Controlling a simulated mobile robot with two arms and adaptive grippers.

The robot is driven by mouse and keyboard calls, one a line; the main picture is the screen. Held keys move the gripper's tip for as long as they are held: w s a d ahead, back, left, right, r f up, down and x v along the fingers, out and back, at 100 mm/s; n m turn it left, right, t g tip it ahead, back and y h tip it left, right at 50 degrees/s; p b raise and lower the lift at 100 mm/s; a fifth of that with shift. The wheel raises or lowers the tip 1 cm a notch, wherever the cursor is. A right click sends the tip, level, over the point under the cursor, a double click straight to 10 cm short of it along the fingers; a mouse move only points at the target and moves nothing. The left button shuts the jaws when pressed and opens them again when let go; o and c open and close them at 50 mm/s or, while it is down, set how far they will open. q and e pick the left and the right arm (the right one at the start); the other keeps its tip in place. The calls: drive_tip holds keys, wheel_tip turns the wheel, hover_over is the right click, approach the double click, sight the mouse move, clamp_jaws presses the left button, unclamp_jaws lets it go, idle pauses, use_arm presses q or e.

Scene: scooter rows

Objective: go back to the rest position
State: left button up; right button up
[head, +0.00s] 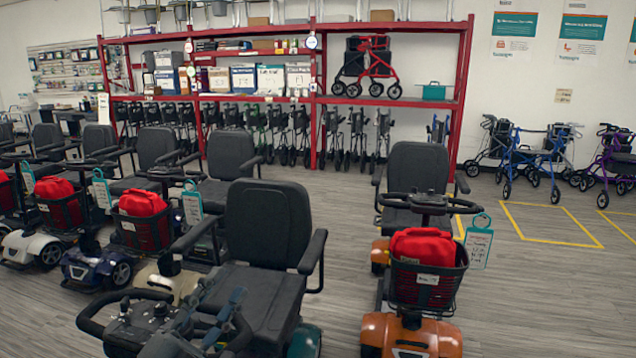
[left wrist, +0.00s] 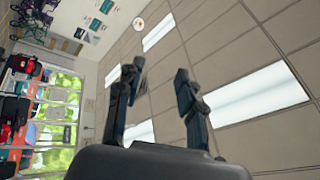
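My left gripper (head: 224,318) shows low in the head view, in front of the dark seat of the nearest scooter. In the left wrist view the two dark fingers of the left gripper (left wrist: 157,76) stand apart with nothing between them. Behind them are ceiling panels and lit lamps, so the wrist camera looks upward. My right gripper is in neither view. The task names no object to handle.
An orange scooter (head: 412,335) with a red bag (head: 422,246) in its basket stands at right front. A dark-seated scooter (head: 268,225) is close ahead, with more rows at left. Red shelving (head: 466,70) lines the back. Grey floor (head: 545,290) is clear at right.

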use_arm(q)
drive_tip(key=s+a+f+n+g+y, duration=0.25)
drive_tip(key=a+f+n+y, duration=0.25)
drive_tip(key=f+n+y, duration=0.4)
drive_tip(key=s+a+f+n+g+y, duration=0.2)
drive_tip(key=a+f+n+g+y, duration=0.3)
drive_tip(key=f, duration=0.6)
drive_tip(key=s+d+f+n+g+h, duration=0.2)
drive_tip(key=s+f+g, duration=0.3)
drive_tip(key=s+f, duration=0.4)
drive_tip(key=s+d+f+n+g+h, duration=0.15)
drive_tip(key=s+f+g, duration=0.25)
drive_tip(key=s+f, duration=0.5)
drive_tip(key=s+f+g, duration=0.1)
drive_tip(key=s+f, duration=0.1)
drive_tip(key=f, duration=1)
drive_tip(key=s+f+g, duration=0.1)
drive_tip(key=s+f, duration=0.2)
drive_tip(key=f, duration=1)
drive_tip(key=s+a+f, duration=0.2)
drive_tip(key=s+f, duration=1.2)
drive_tip(key=s, duration=0.1)
drive_tip(key=shift+s+a+m+g+y, duration=0.15)
drive_tip(key=shift+s+m+g+y, duration=0.1)
drive_tip(key=shift+m+g+y, duration=0.1)
